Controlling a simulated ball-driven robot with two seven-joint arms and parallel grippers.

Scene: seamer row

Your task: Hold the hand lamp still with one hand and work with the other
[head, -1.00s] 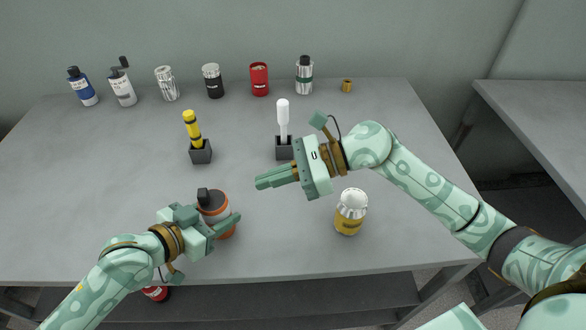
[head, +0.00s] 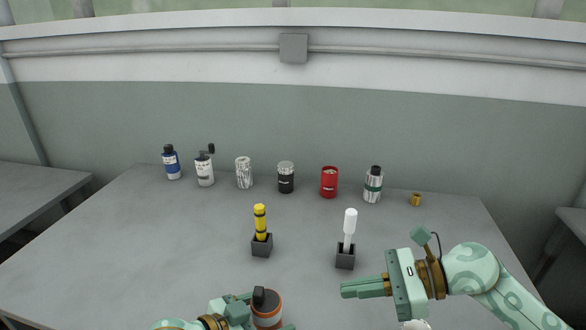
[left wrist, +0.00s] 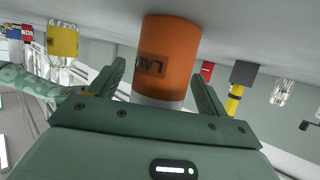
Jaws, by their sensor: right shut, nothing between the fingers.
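The hand lamp (head: 267,307), orange and grey with a black top, stands at the bottom edge of the head view, partly cut off. In the left wrist view its orange body (left wrist: 168,55) with a dark label rises between the fingers of my left gripper (left wrist: 160,75). Those fingers are apart, one on each side of the lamp, with a visible gap on the left side. My right gripper (head: 345,288) is shut and empty, pointing left above the table, in front of the white-topped tool (head: 350,222) in its dark block (head: 345,260).
A yellow stick (head: 260,222) stands in another dark block (head: 261,247). Several bottles and cans, including a red can (head: 329,182), line the back, with a small brass piece (head: 416,199) at right. A silver-lidded jar (head: 415,325) is mostly hidden beneath my right arm.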

